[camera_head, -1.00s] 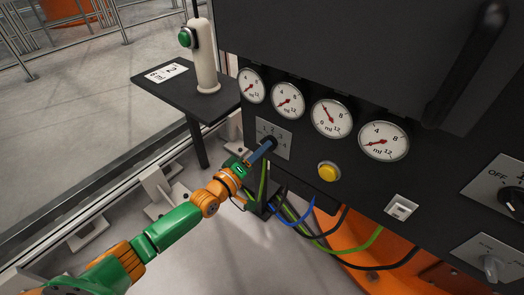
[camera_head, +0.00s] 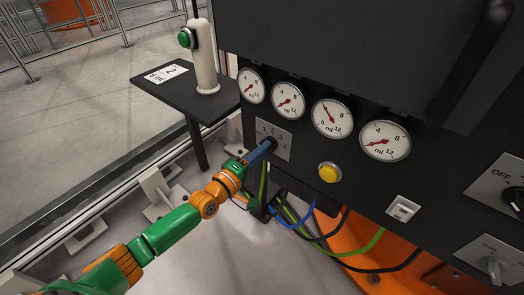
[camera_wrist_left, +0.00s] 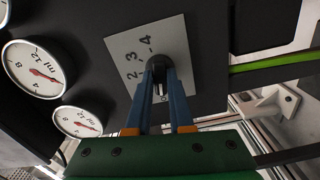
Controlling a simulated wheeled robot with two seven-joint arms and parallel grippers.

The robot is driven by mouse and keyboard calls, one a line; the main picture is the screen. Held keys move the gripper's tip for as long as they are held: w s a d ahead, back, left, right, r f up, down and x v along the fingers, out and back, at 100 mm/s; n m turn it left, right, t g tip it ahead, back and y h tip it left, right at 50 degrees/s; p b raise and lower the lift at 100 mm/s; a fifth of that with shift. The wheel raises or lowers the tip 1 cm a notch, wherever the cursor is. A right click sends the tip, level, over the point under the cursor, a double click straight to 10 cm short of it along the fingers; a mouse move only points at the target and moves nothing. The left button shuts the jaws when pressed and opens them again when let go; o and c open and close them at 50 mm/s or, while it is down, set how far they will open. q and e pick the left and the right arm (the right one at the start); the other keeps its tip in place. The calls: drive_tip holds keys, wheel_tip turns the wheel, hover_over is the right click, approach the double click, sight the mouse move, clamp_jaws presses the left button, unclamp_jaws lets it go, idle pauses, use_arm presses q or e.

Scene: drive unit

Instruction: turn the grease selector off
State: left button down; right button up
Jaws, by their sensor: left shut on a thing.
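The grease selector is a dark knob on a grey plate (camera_head: 285,137) numbered 1 to 4, on the front of the black cabinet. My left gripper (camera_head: 269,145) reaches it from the lower left, its blue fingers hiding most of the knob in the head view. In the left wrist view, the two fingers (camera_wrist_left: 159,72) are shut on the dark selector knob (camera_wrist_left: 158,63), one on each side. The numbers 2, 3 and 4 show on the plate (camera_wrist_left: 173,32) there. My right gripper is not in view.
Several round gauges (camera_head: 332,117) sit above and right of the selector. A yellow button (camera_head: 329,172) and a white switch (camera_head: 403,208) are to the right. Cables (camera_head: 330,243) hang below. A small black side table (camera_head: 180,97) with a green-button post (camera_head: 204,60) stands left.

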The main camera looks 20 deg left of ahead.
use_arm(q)
drive_tip(key=c, duration=0.8)
unclamp_jaws()
drive_tip(key=p+v, duration=0.2)
drive_tip(key=v, duration=0.5)
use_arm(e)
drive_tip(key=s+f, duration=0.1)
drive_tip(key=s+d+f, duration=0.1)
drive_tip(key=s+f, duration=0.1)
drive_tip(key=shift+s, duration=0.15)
